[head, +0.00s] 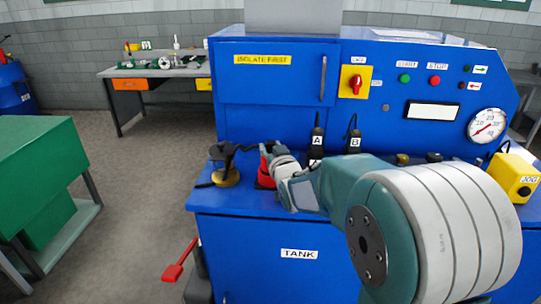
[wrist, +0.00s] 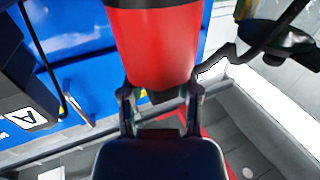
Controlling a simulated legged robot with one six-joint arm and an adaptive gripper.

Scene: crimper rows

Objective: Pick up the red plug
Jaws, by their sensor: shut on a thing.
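The red plug (wrist: 155,45) is a red cylinder with a dark top band, large in the wrist view. My gripper (wrist: 160,92) has one finger at each side of the plug's lower end and is shut on it. In the head view the red plug (head: 265,178) shows as a small red shape above the blue tank top, at the left of my gripper (head: 275,165). My gripper hides part of it there. I cannot tell whether the plug touches the surface under it.
Black units A (head: 317,140) and B (head: 354,141) stand right of my gripper. A brass fitting with a black cable (head: 226,176) is on the left. A blue control panel (head: 400,100) rises behind. A yellow box (head: 515,177) sits far right.

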